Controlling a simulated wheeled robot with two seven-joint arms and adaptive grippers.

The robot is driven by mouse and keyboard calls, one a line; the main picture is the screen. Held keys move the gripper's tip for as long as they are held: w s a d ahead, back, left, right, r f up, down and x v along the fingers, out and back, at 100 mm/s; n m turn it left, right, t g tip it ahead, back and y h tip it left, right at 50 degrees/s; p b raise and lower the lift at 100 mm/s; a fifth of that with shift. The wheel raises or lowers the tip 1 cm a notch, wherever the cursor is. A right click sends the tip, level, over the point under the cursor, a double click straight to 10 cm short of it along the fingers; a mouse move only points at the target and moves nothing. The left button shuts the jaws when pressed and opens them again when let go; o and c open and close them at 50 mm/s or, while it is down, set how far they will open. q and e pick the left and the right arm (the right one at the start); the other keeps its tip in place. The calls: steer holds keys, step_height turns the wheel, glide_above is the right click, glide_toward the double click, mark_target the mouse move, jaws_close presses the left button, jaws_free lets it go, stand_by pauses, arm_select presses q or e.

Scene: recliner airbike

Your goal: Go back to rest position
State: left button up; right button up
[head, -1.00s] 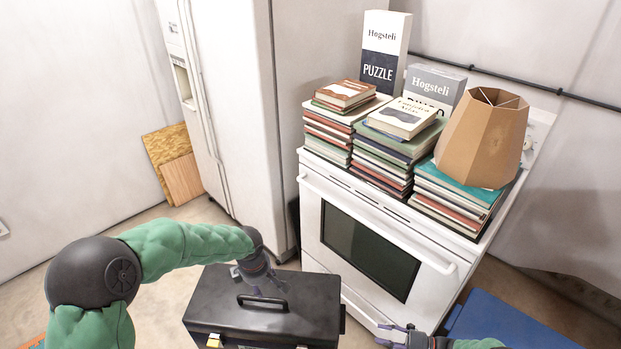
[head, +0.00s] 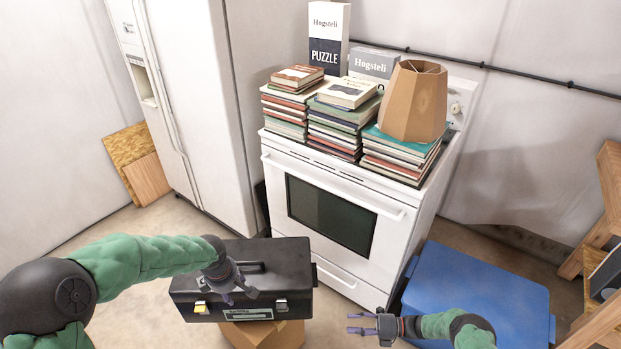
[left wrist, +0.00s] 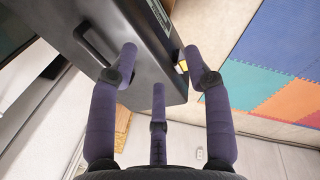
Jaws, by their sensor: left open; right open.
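My left gripper (head: 236,292) is open over the front part of a black toolbox (head: 290,262). The toolbox has a top handle and latches and stands on a cardboard box (head: 262,335). In the left wrist view my left gripper's spread fingers (left wrist: 158,78) have nothing between them, and the toolbox (left wrist: 150,30) with its handle lies beyond them. I cannot tell whether a finger touches the toolbox. My right gripper (head: 362,323) is open and empty, to the right of the toolbox and in front of the white stove.
A white stove (head: 340,262) carries stacked books, puzzle boxes and a lampshade (head: 412,100). A blue bin (head: 480,285) stands right of it, near my right arm. A white fridge (head: 185,80) is at left. Wooden shelving (head: 603,230) stands at far right. Coloured floor mats (left wrist: 270,60) show in the wrist view.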

arm_select(q)
steer(key=s+d+f+m+g+h, duration=0.1)
steer(key=s+d+f+m+h, duration=0.1)
steer(key=s+d+f+m, duration=0.3)
steer(key=s+d+f+m+h, duration=0.1)
steer(key=s+d+f+m, duration=0.25)
steer(key=f, duration=0.45)
arm_select(e)
steer(key=s+a+f+n+g+h, duration=0.2)
steer(key=s+a+n+h, duration=0.15)
steer(key=s+n, duration=0.3)
steer(key=s+a+f+n+g+h, duration=0.2)
steer(key=s+f+n+g+h, duration=0.1)
steer(key=s+n+h, duration=0.4)
arm_select(q)
steer(key=s+d+f+m, duration=0.2)
steer(key=s+f+m, duration=0.1)
steer(key=s, duration=0.3)
steer(key=s+d+f+m+p, duration=0.1)
steer(key=s+f+m, duration=0.3)
steer(key=s, duration=0.2)
steer(key=shift+d+f+g+h, duration=0.15)
steer(key=shift+d+g+h, duration=0.25)
arm_select(e)
steer(key=s+r+n+t+h, duration=0.3)
steer(key=s+r+n, duration=0.5)
steer(key=n, duration=1.2)
steer(key=shift+d+r+t, duration=0.15)
steer(key=shift+r+t, duration=0.45)
steer(key=shift+r, duration=0.05)
